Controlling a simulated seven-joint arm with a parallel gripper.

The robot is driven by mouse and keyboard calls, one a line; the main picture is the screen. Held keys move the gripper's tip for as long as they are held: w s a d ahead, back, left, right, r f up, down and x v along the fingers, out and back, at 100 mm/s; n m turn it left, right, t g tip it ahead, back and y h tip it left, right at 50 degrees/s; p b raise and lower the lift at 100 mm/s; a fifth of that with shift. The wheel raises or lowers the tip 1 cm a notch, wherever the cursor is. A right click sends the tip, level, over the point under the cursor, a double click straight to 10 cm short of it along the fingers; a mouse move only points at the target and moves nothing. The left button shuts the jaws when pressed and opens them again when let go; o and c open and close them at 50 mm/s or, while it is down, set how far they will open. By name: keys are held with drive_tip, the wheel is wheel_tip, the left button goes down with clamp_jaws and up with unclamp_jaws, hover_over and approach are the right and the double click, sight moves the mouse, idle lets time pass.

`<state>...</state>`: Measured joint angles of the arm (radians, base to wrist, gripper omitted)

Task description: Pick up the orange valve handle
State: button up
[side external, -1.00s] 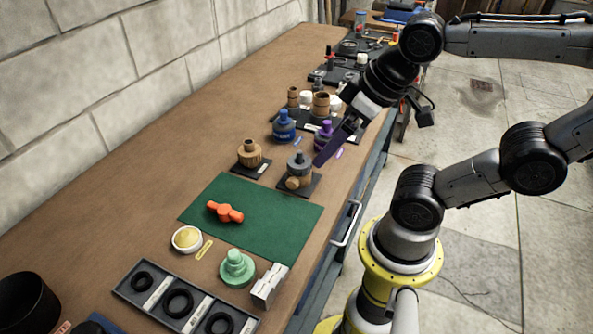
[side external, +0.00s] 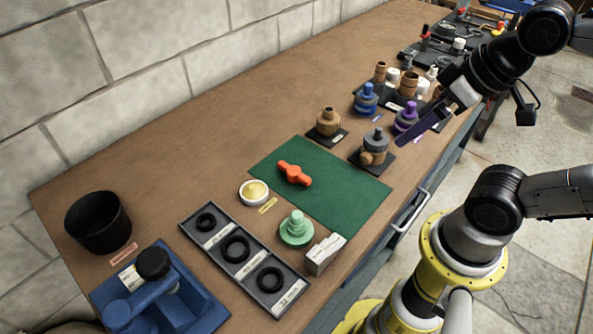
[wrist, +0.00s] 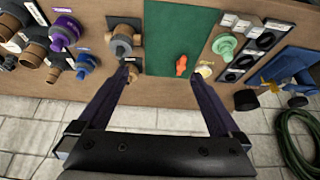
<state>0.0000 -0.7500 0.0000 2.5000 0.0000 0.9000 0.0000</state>
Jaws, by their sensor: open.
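The orange valve handle (side external: 294,173) lies flat on the green mat (side external: 345,200), near the mat's left part in the side view. It also shows in the wrist view (wrist: 181,65), close to the right fingertip in the picture and below it on the bench. My gripper (side external: 402,146) hangs over the bench near the grey and tan valve, apart from the handle. In the wrist view my gripper (wrist: 160,73) has its two purple fingers spread, with nothing between them.
A grey and tan valve (side external: 375,150), a tan one (side external: 328,120), a blue one (side external: 366,98) and a purple one (side external: 406,112) stand beyond the mat. A green fitting (side external: 297,228), yellow-topped dish (side external: 254,192) and ring tray (side external: 215,252) stand on the near side.

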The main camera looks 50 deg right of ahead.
idle(0.4)
drive_tip(key=c, duration=0.4)
drive_tip(key=n+g+y, duration=0.1)
drive_tip(key=n, duration=0.3)
hover_over(296, 171)
drive_tip(key=s, duration=0.3)
drive_tip(key=f, duration=1.4)
drive_tip(key=shift+w+d+f, duration=0.15)
drive_tip(key=shift+w+d, duration=0.05)
drive_tip(key=shift+x, duration=2.9)
